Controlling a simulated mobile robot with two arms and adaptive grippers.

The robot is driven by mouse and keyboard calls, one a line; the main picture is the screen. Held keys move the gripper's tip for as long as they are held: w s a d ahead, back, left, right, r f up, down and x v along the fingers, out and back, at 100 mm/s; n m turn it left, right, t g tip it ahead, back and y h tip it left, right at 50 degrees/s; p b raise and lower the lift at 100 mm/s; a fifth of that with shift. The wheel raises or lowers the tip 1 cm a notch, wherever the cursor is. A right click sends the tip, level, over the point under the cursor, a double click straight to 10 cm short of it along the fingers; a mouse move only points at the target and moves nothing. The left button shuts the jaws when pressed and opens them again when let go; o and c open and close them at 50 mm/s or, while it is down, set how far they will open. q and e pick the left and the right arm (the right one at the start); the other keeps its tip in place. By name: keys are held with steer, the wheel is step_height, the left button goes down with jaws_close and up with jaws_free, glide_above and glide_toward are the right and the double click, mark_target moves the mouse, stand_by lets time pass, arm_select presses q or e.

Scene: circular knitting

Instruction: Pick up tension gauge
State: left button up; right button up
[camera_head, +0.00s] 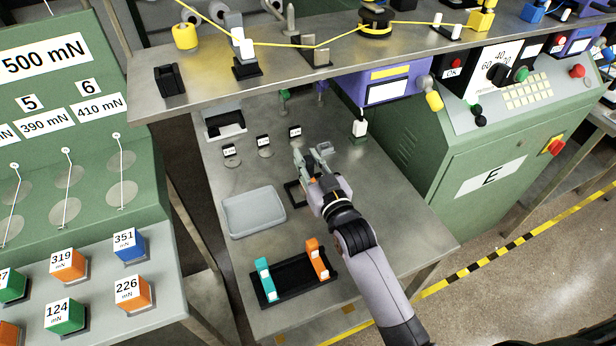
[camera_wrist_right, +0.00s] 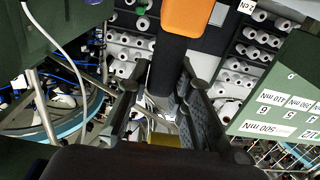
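The tension gauge, as I take it, is a black body (camera_wrist_right: 172,62) with an orange end (camera_wrist_right: 190,14) in the right wrist view. It lies between the fingers of my right gripper (camera_wrist_right: 166,80). In the head view my right gripper (camera_head: 313,152) is over the middle of the table, its two fingers apart. A small orange patch (camera_head: 313,180) shows beside the palm, and the arm hides most of the gauge. I cannot tell whether the fingers press on it. A black frame (camera_head: 291,194) stands on the table just left of the gripper. My left gripper is out of view.
A black tray (camera_head: 290,290) with teal and orange pieces is at the front. Small labelled weights (camera_head: 264,146) stand behind. A shelf with yellow yarn (camera_head: 330,62) overhangs the back; a green machine (camera_head: 490,175) stands right.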

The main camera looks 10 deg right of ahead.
jaws_close()
